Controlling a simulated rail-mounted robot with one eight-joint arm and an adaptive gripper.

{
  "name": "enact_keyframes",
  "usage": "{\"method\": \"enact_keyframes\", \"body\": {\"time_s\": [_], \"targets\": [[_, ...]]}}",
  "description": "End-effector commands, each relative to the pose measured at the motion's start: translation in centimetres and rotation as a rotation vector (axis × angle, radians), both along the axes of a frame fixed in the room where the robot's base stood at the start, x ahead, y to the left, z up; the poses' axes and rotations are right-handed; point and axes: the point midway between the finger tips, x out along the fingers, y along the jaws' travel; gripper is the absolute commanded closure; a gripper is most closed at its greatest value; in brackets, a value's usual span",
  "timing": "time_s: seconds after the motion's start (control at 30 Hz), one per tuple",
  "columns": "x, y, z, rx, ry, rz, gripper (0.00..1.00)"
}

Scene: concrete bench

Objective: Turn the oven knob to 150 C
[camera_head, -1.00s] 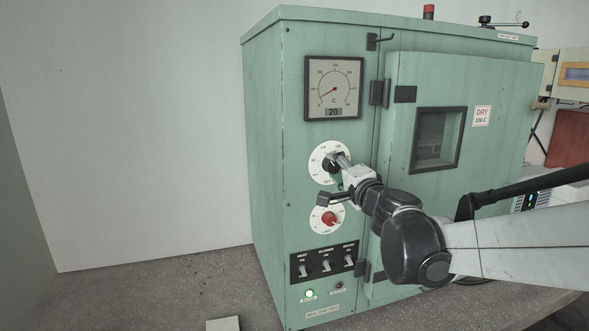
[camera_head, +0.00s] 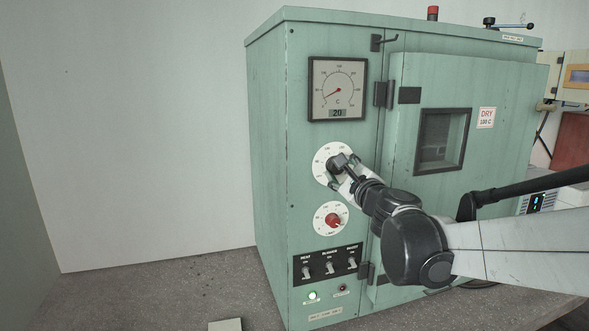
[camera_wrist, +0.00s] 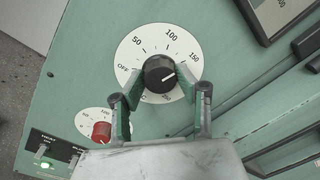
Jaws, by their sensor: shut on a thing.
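The black oven knob (camera_wrist: 159,73) sits on a round white dial (camera_wrist: 127,52) marked OFF, 50, 100 and 150. My gripper (camera_wrist: 160,82) is shut on the knob, one finger on each side. In the head view, the gripper (camera_head: 338,170) reaches the knob (camera_head: 338,162) from the lower right and covers part of the dial. The green oven (camera_head: 268,150) has a gauge (camera_head: 338,88) above the knob, with 20 on its display.
A red knob (camera_head: 333,220) on a smaller white dial is below; it also shows in the wrist view (camera_wrist: 101,131). A black switch panel (camera_head: 328,262) and a lit green lamp (camera_head: 312,295) are lower. The oven door (camera_head: 480,80) with its window is to the right.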

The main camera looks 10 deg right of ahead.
Motion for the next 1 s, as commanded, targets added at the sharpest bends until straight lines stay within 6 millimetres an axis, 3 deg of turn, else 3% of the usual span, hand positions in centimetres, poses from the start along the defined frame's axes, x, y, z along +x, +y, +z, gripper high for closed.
{"method": "enact_keyframes", "body": {"time_s": [0.33, 0.9, 0.93, 1.0], "targets": [[-0.03, 0.0, -0.04, 0.147, 0.027, -0.001, 0.94], [-0.03, 0.01, -0.04, 0.177, 0.033, 0.0, 0.94], [-0.03, 0.01, -0.04, 0.177, 0.033, 0.0, 0.65], [-0.03, 0.01, -0.04, 0.177, 0.033, 0.0, 0.56]]}}
